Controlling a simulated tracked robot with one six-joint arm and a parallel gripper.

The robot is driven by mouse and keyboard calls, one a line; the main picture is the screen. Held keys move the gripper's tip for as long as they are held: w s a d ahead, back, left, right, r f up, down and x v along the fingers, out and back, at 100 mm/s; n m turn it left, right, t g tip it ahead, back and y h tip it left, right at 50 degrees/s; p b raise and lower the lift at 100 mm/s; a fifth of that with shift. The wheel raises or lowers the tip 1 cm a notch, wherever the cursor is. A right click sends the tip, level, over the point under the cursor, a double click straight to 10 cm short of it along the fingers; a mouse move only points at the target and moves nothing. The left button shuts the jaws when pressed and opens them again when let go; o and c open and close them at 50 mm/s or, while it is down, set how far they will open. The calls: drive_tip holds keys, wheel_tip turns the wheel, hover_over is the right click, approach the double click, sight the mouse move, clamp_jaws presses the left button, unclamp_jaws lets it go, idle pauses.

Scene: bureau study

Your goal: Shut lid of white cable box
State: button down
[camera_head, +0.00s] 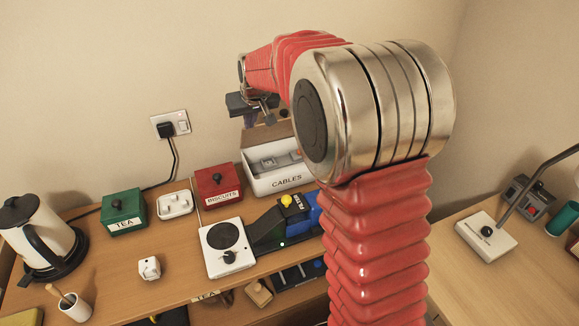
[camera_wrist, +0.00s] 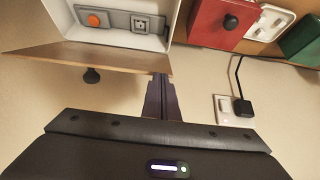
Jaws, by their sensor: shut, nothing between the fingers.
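The white cable box (camera_head: 278,181), labelled CABLES, stands against the back wall in the head view. Its brown lid (camera_head: 268,138) is open and raised at the back of the box. In the wrist view the lid (camera_wrist: 90,58) shows with its dark round knob (camera_wrist: 91,76) on the wall-facing side. The box (camera_wrist: 158,42) is open there, with a grey power strip (camera_wrist: 125,20) inside. My gripper (camera_wrist: 161,80) is shut and empty, its fingertips by the lid's edge near one end; I cannot tell whether they touch it. In the head view my arm partly hides the box's right side.
A red BISCUITS box (camera_head: 218,184) and a white socket strip (camera_head: 174,204) stand left of the cable box. A wall socket with plug (camera_head: 169,125) is at left.

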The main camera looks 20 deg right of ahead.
drive_tip(key=s+f, duration=0.1)
drive_tip(key=f, duration=0.1)
drive_tip(key=s+f, duration=0.1)
drive_tip(key=shift+s+f, duration=0.3)
drive_tip(key=shift+f, duration=0.1)
drive_tip(key=shift+s+f, duration=0.85)
drive_tip(key=shift+s, duration=0.1)
drive_tip(key=shift+w+r, duration=0.15)
drive_tip(key=shift+r, duration=0.1)
wheel_tip(320, 180, up, 7)
drive_tip(key=shift+f, duration=0.2)
idle(0.4)
drive_tip(key=shift+w, duration=0.1)
